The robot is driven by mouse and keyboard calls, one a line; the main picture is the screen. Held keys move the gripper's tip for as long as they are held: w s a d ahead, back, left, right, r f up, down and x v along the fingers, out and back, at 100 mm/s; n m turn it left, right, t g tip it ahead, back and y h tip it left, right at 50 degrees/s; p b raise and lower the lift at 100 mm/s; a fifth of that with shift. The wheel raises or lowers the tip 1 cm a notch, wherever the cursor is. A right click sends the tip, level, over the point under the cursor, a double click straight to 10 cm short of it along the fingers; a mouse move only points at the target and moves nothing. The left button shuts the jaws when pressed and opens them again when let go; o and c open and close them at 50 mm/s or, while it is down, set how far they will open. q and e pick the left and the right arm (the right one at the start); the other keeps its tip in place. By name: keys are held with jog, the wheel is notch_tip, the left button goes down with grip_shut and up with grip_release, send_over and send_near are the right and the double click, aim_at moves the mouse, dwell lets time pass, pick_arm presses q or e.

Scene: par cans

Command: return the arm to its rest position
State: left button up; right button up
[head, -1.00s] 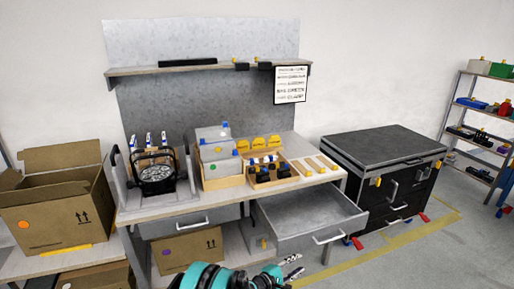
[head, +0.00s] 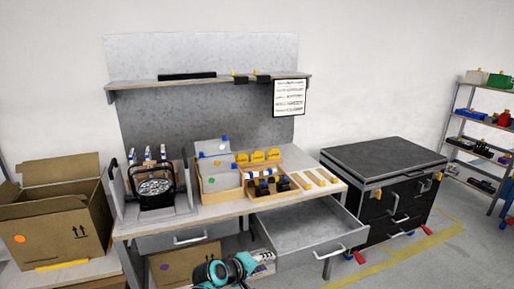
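My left arm, teal and black, comes into the head view at the bottom centre. Its gripper (head: 264,264) is a small grey-and-black shape at the arm's right end, in front of the bench, below and left of the open drawer (head: 307,229). The fingers are too small and too overlapped to tell whether they are open or shut. I see nothing clearly held in them. My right gripper is not in view.
The bench (head: 232,208) holds a black par can (head: 155,189) in a grey stand, and wooden trays with small parts. The drawer juts out at right. A cardboard box (head: 62,222) stands at left, a black cabinet (head: 385,180) at right.

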pick_arm(q)
jog(key=s+a+r+m+y, duration=0.1)
jog(key=s+a+m+y, duration=0.2)
jog(key=s+a, duration=0.7)
jog(key=s+a+m+g+y, duration=0.1)
jog(key=s+a+m+y, duration=0.3)
jog(key=s+a, duration=0.6)
jog(key=s, duration=0.5)
jog(key=shift+s+r+g, duration=0.3)
jog(key=shift+s+r, duration=0.05)
jog(key=shift+s, duration=0.05)
